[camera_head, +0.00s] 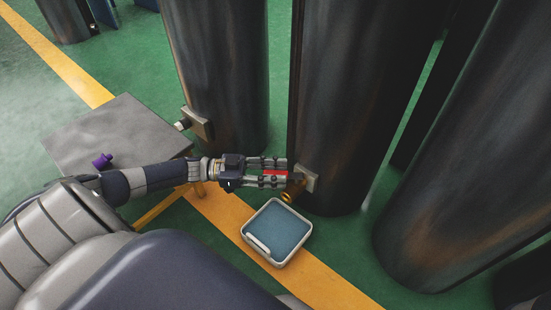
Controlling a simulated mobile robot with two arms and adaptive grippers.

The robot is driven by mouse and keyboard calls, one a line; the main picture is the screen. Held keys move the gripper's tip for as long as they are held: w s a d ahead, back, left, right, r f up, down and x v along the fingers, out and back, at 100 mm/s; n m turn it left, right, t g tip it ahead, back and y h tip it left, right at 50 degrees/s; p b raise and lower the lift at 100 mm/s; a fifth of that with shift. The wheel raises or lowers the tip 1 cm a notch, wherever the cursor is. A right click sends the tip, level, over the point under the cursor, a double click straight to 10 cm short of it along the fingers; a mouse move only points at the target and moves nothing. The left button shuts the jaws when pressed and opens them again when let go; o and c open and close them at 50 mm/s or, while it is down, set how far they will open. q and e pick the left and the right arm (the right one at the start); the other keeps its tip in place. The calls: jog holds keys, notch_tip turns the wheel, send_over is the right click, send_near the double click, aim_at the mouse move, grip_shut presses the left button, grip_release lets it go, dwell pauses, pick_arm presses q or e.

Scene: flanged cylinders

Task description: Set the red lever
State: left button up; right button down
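The red lever (275,172) is a short red bar beside a brass valve fitting (292,188) on the middle dark cylinder. My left gripper (276,172) reaches in from the left. Its two fingers are spread apart, one above and one below the red lever in the picture, with the lever between their tips. No firm grip on it shows. The lever's joint with the fitting is partly hidden by the lower finger. My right gripper is not in view.
A grey table (115,125) with a purple valve-like piece (102,161) stands at the left under my arm. A square blue-topped device (277,232) is below the fitting. Large dark cylinders stand behind (220,70) and at right (470,180). A yellow stripe (335,285) crosses the green floor.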

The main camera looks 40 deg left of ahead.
aim_at(276, 173)
pick_arm(q)
jog(key=shift+r, duration=0.15)
notch_tip(276, 173, up, 10)
jog(key=shift+f, duration=0.15)
dwell(0.5)
jog(key=shift+c, duration=0.2)
